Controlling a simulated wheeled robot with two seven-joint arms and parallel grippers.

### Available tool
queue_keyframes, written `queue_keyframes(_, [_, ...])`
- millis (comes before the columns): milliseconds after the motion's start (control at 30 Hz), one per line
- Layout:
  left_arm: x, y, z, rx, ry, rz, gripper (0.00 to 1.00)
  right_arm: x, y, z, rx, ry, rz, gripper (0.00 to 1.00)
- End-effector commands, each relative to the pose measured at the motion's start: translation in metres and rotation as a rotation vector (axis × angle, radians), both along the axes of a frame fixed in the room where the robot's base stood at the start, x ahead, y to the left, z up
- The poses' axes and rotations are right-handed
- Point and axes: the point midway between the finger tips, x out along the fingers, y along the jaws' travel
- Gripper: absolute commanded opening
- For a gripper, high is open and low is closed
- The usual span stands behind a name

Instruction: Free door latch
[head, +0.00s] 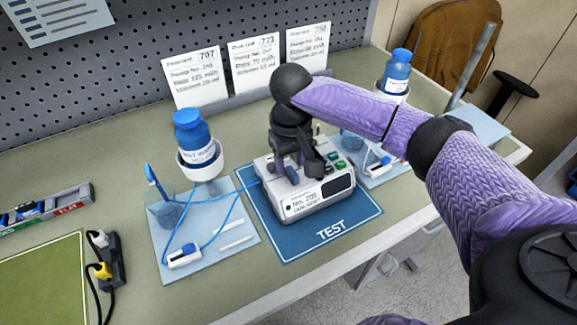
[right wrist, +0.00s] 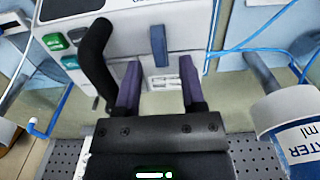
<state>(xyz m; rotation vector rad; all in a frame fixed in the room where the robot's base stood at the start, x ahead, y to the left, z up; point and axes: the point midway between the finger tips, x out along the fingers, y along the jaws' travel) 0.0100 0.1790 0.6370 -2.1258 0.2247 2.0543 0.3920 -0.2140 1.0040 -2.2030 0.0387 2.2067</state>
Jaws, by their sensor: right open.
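The white infusion pump (head: 305,200), labelled No. 209, sits on the blue TEST mat (head: 330,243). In the right wrist view, a blue-grey upright tab (right wrist: 158,45), apparently the door latch, stands on the pump's white body (right wrist: 190,22). My right gripper (right wrist: 159,68) is open, with its two purple-grey fingers to either side of the tab's line and just short of it. No contact shows. In the head view the right gripper (head: 298,165) reaches down over the pump and hides part of its top. My left gripper is out of view.
A black curved handle (right wrist: 95,55) stands close beside one finger. A blue tube (head: 240,190) runs from the pump to a light-blue pad (head: 215,255). Blue-capped bottles (head: 190,130) stand on either side. Bare table lies in front of the mat.

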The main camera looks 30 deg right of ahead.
Motion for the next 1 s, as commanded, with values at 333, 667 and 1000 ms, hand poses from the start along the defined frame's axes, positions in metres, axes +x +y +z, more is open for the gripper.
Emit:
queue_keyframes(333, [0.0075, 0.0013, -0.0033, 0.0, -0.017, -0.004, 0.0, -0.0001, 0.0003, -0.0133, 0.0, -0.001, 0.002, 0.51])
queue_keyframes(667, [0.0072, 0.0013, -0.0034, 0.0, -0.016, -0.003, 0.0, 0.0, 0.0003, -0.013, 0.0, -0.001, 0.002, 0.0])
queue_keyframes(1000, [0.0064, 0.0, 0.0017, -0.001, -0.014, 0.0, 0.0, -0.0001, 0.0005, -0.0111, 0.0, -0.001, 0.015, 0.0])
